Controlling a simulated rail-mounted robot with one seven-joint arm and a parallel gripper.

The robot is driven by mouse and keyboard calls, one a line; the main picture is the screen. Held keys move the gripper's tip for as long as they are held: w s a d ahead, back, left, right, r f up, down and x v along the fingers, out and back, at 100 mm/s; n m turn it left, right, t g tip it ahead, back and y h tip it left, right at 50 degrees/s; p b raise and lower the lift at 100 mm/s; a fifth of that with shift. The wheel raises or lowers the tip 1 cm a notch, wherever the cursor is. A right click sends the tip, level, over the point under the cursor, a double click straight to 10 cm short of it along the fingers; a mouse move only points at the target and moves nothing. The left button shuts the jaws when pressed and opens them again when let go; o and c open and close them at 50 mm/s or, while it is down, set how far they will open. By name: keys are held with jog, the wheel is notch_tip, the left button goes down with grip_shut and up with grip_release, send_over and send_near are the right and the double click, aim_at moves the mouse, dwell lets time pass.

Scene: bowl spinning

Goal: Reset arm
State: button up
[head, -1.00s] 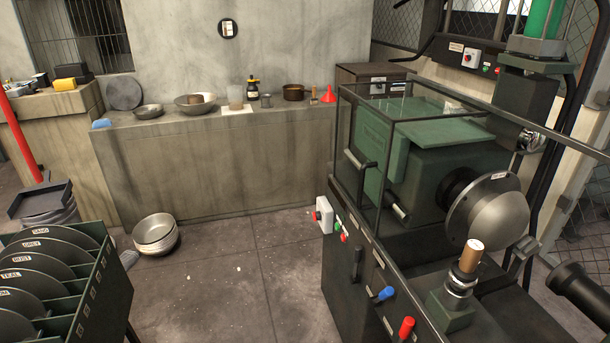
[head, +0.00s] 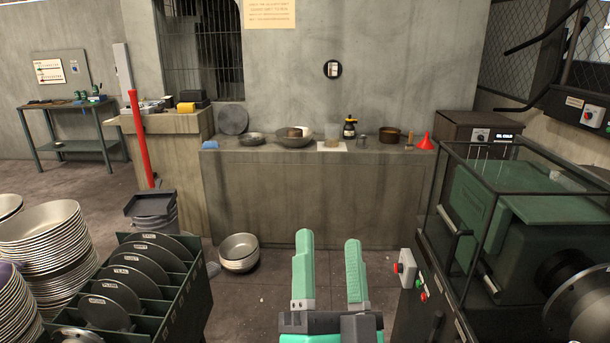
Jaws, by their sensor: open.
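My gripper (head: 329,262) is in the lower middle of the head view, with green and grey fingers pointing up. Its two fingers are apart and nothing shows between them. It is in front of the concrete counter, over the floor between the disc rack and the green machine, and touches neither in this view. The rest of my arm is below the picture edge and hidden.
The green spinning machine (head: 520,235) with its clear guard fills the right side. A rack of discs (head: 180,312) and stacked bowls (head: 45,235) stand at left. Pans and bottles line the counter (head: 300,200).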

jog(key=s+a+r+n+p, duration=0.35)
jog(key=s+r+n, duration=0.45)
jog(key=s+r, duration=0.55)
notch_tip(320, 180, up, 37)
jog(key=w+p, duration=0.1)
jog(key=p, duration=3.5)
jog(key=shift+w+a+f+g, duration=0.15)
jog(key=shift+w+g, duration=0.1)
jog(key=shift+g, duration=0.15)
